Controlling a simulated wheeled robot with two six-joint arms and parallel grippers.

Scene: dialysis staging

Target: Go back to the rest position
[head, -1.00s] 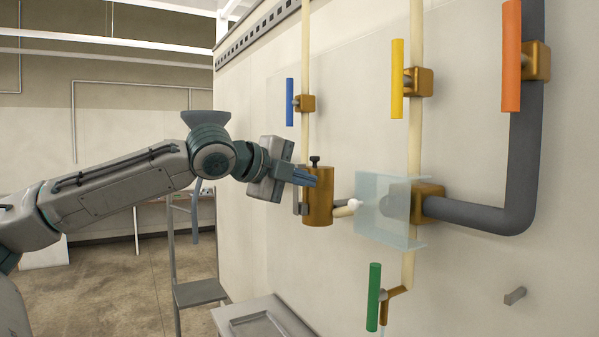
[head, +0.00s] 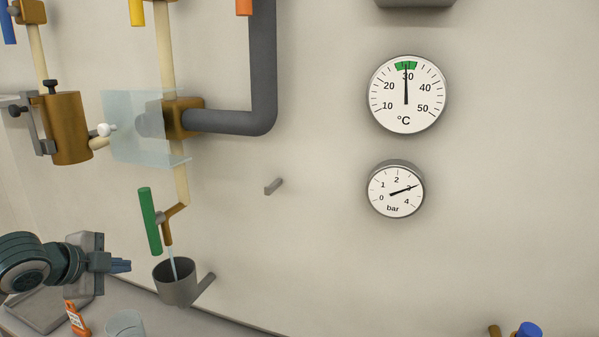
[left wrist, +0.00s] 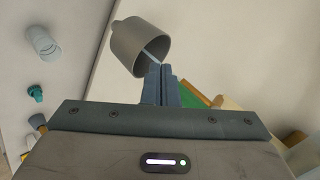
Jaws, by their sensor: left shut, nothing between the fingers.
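My left gripper (head: 121,266) is at the lower left of the head view, shut and empty, with its blue fingers pointing right. It hangs over the counter, left of a grey metal cup (head: 176,284) with a handle. In the left wrist view the shut fingers (left wrist: 160,85) reach toward the same cup (left wrist: 137,48); I cannot tell the gap between them. A stream of water runs into the cup from the tap with the green lever (head: 150,221). My right gripper is not in view.
The wall carries a bronze cylinder (head: 68,128), a clear guard (head: 135,125), a grey pipe (head: 232,122), a temperature gauge (head: 406,95) and a pressure gauge (head: 396,191). A wall peg (head: 273,186) sticks out.

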